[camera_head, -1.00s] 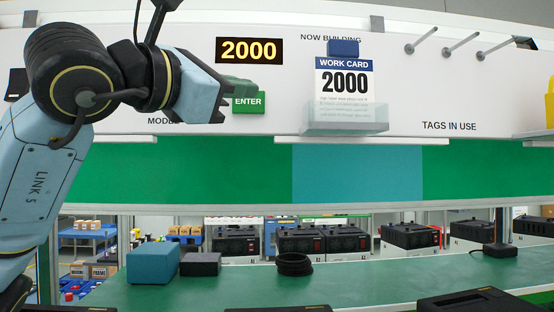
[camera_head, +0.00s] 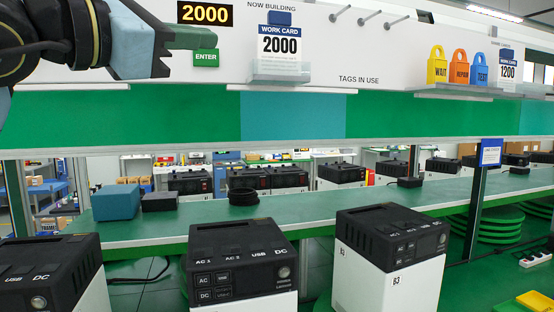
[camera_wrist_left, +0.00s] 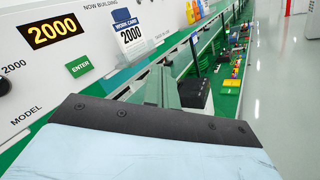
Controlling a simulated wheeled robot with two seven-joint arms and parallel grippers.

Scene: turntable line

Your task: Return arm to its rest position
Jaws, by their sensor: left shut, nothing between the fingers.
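My left gripper (camera_head: 208,38) reaches in from the upper left in the head view. Its green-grey fingers are shut and empty, just above the green ENTER button (camera_head: 206,57) in the picture. I cannot tell whether they touch the panel. In the left wrist view the fingers (camera_wrist_left: 168,82) point away, right of the ENTER button (camera_wrist_left: 80,66). The display (camera_head: 204,13) above the button reads 2000. My right gripper is in neither view.
A work card (camera_head: 280,45) reading 2000 stands in a clear holder. Yellow, orange and blue tags (camera_head: 459,67) sit on a shelf at right. A blue box (camera_head: 116,202) stands on the green counter (camera_head: 330,212). Black-topped units, one marked B3 (camera_head: 392,250), stand in front.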

